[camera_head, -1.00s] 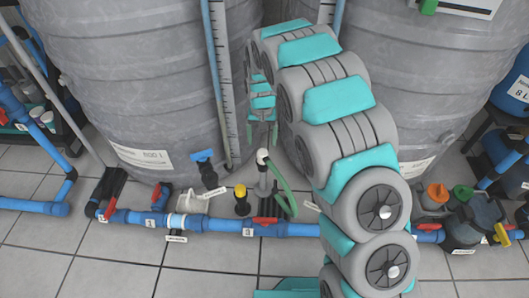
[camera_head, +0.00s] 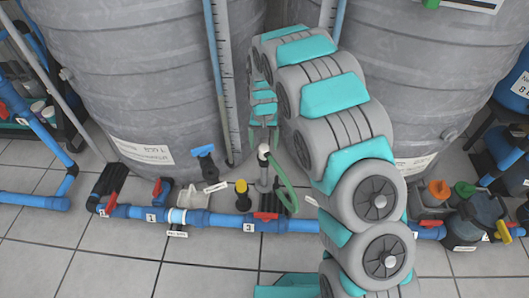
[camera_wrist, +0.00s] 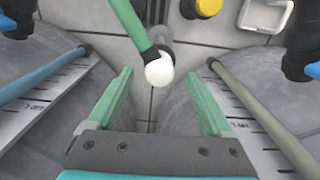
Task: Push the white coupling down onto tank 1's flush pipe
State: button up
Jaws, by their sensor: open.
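The white coupling (camera_head: 264,149) is a small rounded white piece at the end of a green hose (camera_head: 283,182). It sits at the top of a grey upright pipe (camera_head: 263,178) between the two tanks; how far it is seated on it I cannot tell. In the wrist view the white coupling (camera_wrist: 159,70) shows beyond the fingertips, near the middle, with the green hose (camera_wrist: 130,20) running up from it. My gripper (camera_wrist: 160,88) is open and empty, its two green fingers spread to either side of the coupling. In the head view my gripper (camera_head: 262,135) hangs just above it.
Two large grey tanks, left (camera_head: 130,70) and right (camera_head: 420,70), stand close on both sides. A blue pipe run (camera_head: 215,221) with red-handled valves crosses the floor in front. A yellow-capped fitting (camera_head: 241,188) stands left of the grey pipe.

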aim_at(264, 148)
notch_tip(264, 148, down, 4)
jog(key=shift+r, duration=0.1)
grip_shut()
dwell(0.8)
